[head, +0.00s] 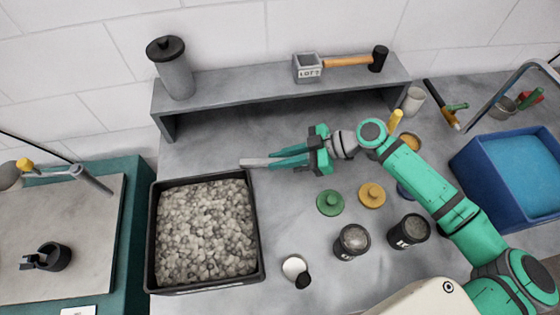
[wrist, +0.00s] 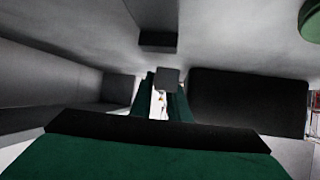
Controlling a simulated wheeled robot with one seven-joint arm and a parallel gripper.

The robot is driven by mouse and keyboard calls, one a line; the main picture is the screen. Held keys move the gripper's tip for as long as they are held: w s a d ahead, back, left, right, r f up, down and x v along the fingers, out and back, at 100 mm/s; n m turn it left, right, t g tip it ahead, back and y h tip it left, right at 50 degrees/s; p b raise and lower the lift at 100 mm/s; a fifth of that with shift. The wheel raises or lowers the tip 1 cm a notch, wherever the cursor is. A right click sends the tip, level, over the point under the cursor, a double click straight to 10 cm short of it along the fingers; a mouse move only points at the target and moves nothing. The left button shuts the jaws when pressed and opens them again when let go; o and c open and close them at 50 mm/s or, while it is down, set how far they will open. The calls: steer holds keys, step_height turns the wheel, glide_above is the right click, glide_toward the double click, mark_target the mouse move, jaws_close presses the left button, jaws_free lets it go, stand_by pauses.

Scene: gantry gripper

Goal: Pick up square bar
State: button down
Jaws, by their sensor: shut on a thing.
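The square bar (head: 252,163) is a short, light grey metal piece. In the head view it sticks out to the left from the tips of my gripper (head: 284,158), behind the black tray's back right corner. My gripper has teal fingers pointing left and is shut on the bar. In the wrist view a grey square end of the bar (wrist: 167,77) shows between the fingertips of my gripper (wrist: 163,92). The part of the bar between the fingers is mostly hidden. I cannot tell whether the bar touches the counter.
A black tray of grey stones (head: 256,232) stands at front left of my gripper. A grey shelf (head: 225,95) runs behind, carrying a canister, a box and a hammer. A green knobbed disc (head: 330,203), a yellow one (head: 371,195) and dark jars (head: 352,241) stand at front right.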

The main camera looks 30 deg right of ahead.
step_height(320, 180, up, 26)
steer(key=shift+a, duration=0.2)
